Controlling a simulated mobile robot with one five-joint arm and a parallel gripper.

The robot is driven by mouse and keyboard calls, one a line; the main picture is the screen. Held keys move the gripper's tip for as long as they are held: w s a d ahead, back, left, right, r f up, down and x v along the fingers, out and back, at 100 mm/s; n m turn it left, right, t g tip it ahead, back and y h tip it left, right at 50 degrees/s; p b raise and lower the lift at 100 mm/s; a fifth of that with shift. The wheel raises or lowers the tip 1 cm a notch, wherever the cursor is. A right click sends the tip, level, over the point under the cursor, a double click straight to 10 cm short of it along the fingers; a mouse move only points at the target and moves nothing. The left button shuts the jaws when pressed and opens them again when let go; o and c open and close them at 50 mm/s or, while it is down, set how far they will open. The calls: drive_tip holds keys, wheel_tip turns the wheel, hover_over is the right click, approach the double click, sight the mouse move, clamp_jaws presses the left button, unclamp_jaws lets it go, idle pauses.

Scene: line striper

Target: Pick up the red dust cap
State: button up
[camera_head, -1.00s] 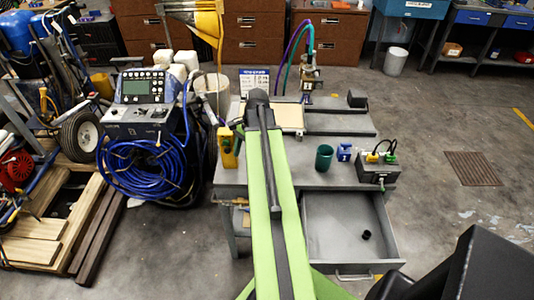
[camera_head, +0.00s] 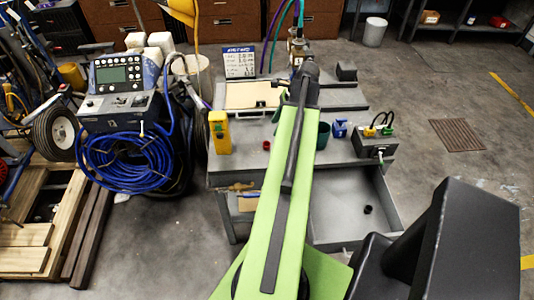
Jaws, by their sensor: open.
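The red dust cap (camera_head: 266,145) is a very small red piece on the grey workbench top (camera_head: 238,170). It lies to the right of the yellow device and just left of my green arm. My arm reaches forward over the bench, its dark far end above the back part of the bench and to the right of the cap. My gripper's fingers cannot be made out in this view.
A yellow device (camera_head: 220,132), a dark green cup (camera_head: 322,136), a blue piece (camera_head: 340,128) and a grey box with cables (camera_head: 372,143) stand on the bench. The open drawer (camera_head: 335,236) holds a small black piece (camera_head: 367,209). A machine with blue hose (camera_head: 125,150) stands left.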

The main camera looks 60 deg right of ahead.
drive_tip(key=b, duration=0.3)
hover_over(268, 142)
drive_tip(key=s, duration=0.2)
drive_tip(key=f, duration=0.4)
drive_tip(key=shift+d+f, duration=0.2)
drive_tip(key=shift+f, duration=0.15)
drive_tip(key=shift+w+a+f, duration=0.1)
drive_tip(key=shift+f, duration=0.1)
drive_tip(key=b+x, duration=0.5)
drive_tip(key=shift+s+f, duration=0.25)
drive_tip(key=shift+r, duration=0.15)
clamp_jaws()
